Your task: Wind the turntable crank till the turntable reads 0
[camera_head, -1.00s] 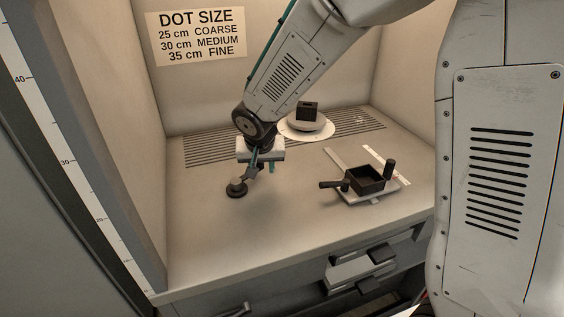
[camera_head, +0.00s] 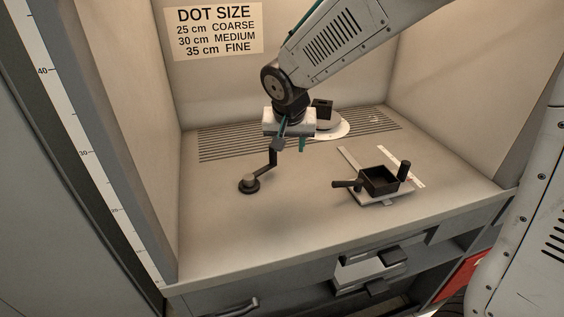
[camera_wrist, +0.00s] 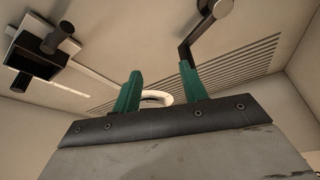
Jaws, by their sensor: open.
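The turntable crank has a round dark base with a grey hub (camera_head: 249,182) on the bench. Its dark arm (camera_head: 273,158) runs up and right to a grip at my gripper. My gripper (camera_head: 292,143) is open, with teal fingers. In the wrist view the crank arm (camera_wrist: 198,38) ends at the right finger of my gripper (camera_wrist: 160,70); I cannot tell whether they touch. The turntable (camera_head: 338,128) is a pale disc behind my gripper, carrying a dark hollow block (camera_head: 322,107). The turntable's reading is not legible.
A dark open box with two handles (camera_head: 380,181) sits on a pale slide at the right. A slotted vent (camera_head: 225,144) crosses the bench's back. Walls enclose the sides, with a scale (camera_head: 85,155) at the left. Drawers (camera_head: 368,262) are below. The front left bench is clear.

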